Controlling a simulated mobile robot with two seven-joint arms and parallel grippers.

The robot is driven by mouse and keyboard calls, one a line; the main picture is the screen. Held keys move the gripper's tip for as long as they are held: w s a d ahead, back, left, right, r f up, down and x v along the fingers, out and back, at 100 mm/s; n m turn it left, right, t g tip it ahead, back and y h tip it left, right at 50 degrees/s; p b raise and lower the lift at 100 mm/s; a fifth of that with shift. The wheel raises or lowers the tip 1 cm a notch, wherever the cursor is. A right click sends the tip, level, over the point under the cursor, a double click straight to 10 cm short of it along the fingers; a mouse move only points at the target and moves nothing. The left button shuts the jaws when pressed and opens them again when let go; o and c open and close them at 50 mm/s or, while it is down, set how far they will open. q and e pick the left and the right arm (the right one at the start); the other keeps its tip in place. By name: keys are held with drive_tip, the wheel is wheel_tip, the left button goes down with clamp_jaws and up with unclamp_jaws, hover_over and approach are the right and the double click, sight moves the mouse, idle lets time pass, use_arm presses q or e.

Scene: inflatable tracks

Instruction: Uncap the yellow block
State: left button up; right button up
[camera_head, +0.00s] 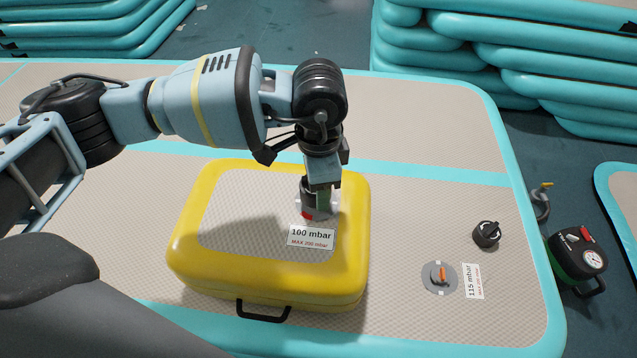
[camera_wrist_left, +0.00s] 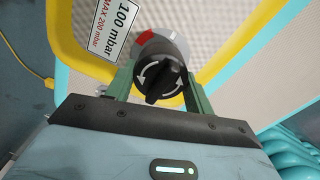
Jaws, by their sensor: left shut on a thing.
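The yellow block (camera_head: 190,240) is an inflatable pad with a grey woven top and a black handle, lying on a larger track. Its grey valve (camera_head: 318,212) with a red mark is near the right side of its top. My left gripper (camera_head: 322,195) reaches down onto the valve from above. In the left wrist view, its green fingers (camera_wrist_left: 160,92) are shut on the black cap (camera_wrist_left: 160,80), one on each side. The cap has a raised grip bar and white curved arrows, and sits over the valve. My right gripper is not in view.
A loose black cap (camera_head: 486,233) lies on the track, beside an open valve (camera_head: 440,278) with an orange centre. A black and green pump (camera_head: 577,255) with a gauge stands on the floor at right. Stacked turquoise tracks (camera_head: 530,70) fill the back right.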

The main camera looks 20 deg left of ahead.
use_arm(q)
drive_tip(key=shift+r+p, duration=0.45)
drive_tip(key=shift+r, duration=0.85)
